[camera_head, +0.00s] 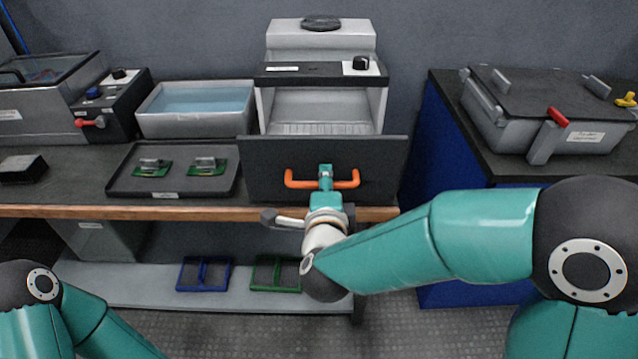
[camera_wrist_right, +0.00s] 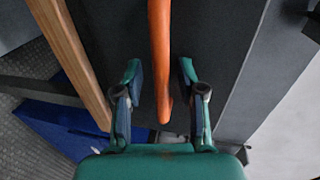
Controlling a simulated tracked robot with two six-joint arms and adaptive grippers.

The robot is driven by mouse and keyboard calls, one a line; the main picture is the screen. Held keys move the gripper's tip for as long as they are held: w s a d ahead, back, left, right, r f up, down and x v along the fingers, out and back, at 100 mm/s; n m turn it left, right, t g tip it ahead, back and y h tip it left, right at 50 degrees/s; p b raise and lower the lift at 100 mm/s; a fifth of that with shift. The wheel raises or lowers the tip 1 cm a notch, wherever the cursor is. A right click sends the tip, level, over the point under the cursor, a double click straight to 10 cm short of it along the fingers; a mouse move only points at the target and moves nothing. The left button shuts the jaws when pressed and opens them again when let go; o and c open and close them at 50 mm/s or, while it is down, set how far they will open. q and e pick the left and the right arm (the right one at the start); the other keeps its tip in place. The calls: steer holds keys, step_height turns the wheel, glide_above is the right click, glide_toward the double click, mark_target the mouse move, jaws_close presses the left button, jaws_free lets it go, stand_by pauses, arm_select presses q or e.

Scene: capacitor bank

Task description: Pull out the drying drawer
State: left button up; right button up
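The drying drawer shows a wide dark front panel (camera_head: 375,160) below the open front of the grey drying unit (camera_head: 320,40). An orange bar handle (camera_head: 345,184) is fixed across the panel. My right gripper (camera_head: 325,172) is at the middle of the handle and hides part of it. In the right wrist view, the handle (camera_wrist_right: 160,55) runs between the two fingers of my right gripper (camera_wrist_right: 160,82). The fingers stand apart with gaps on both sides of the bar, so it is not clamped. My left gripper is out of view; only my left arm links show.
A dark tray (camera_head: 125,180) with two green boards lies left of the drawer, near a basin of blue liquid (camera_head: 200,100). A grey lidded box (camera_head: 540,105) stands on the right bench. Blue (camera_head: 204,285) and green (camera_head: 262,286) frames lie on the lower shelf.

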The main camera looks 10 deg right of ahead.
steer(key=shift+s+a+r, duration=0.15)
steer(key=shift+s+a, duration=0.1)
steer(key=shift+s, duration=0.2)
steer(key=v, duration=1.1)
steer(key=shift+d, duration=0.15)
